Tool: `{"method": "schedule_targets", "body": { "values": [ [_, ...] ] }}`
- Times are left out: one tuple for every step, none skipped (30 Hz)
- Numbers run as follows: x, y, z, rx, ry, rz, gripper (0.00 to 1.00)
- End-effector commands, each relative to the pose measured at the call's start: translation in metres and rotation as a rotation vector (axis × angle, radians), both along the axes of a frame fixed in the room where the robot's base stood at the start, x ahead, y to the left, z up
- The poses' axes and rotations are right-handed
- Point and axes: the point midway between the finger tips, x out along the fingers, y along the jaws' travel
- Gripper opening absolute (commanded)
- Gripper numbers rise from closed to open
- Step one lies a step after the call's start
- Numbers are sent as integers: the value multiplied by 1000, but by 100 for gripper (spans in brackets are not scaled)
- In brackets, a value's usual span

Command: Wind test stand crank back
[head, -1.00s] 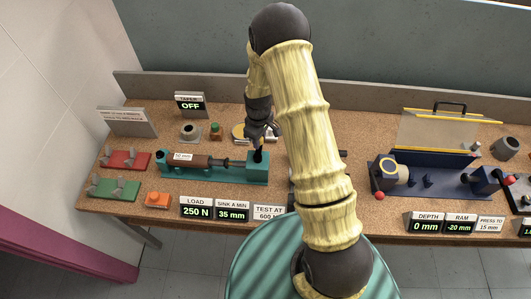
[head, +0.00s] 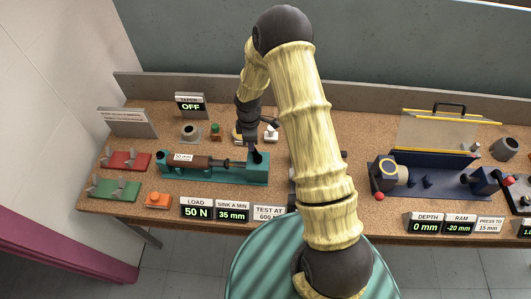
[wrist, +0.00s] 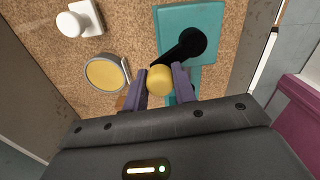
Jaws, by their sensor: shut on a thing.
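The teal test stand (head: 218,172) lies on the left part of the bench, with a brown cylinder (head: 187,162) marked 50 mm along it. Its black crank arm (wrist: 187,46) shows in the wrist view, running from a round hub to a yellow knob (wrist: 159,80). My gripper (wrist: 160,86) is shut on this knob, one finger on each side. In the head view my gripper (head: 256,148) is at the stand's right end, and the knob is hidden there. The load display (head: 196,209) reads 50 N. The sink display (head: 232,212) reads 35 mm.
A taper sign (head: 190,104) reads OFF. Red (head: 125,161) and green (head: 114,189) clamp blocks and an orange block (head: 158,200) lie left. A yellow-topped dish (wrist: 107,73) and a white knob (wrist: 73,24) are near the gripper. A blue press (head: 430,172) stands right.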

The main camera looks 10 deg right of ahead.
Motion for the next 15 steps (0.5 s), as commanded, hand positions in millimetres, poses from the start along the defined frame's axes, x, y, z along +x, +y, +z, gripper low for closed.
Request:
{"method": "schedule_targets", "body": {
  "values": [
    [-1, 0, 0, -1, 2, -1, 4],
    [-1, 0, 0, -1, 2, -1, 4],
    [-1, 0, 0, -1, 2, -2, 4],
    [-1, 0, 0, -1, 2, -1, 4],
    [-1, 0, 0, -1, 2, 3, 4],
    [-1, 1, 0, -1, 2, 17, 4],
    [-2, 2, 0, 0, 2, 36, 4],
    [-2, 3, 0, 0, 2, 59, 4],
    [-3, 5, 0, 1, 3, 101, 4],
    [-4, 7, 1, 1, 3, 137, 4],
    [-5, 8, 1, 1, 3, 177, 4],
    [-6, 11, 1, 2, 4, 229, 4],
    [-7, 13, 1, 1, 4, 268, 4],
    [-8, 14, 1, 1, 4, 307, 4],
    [-9, 16, 1, 1, 5, 349, 4]
  ]
}}
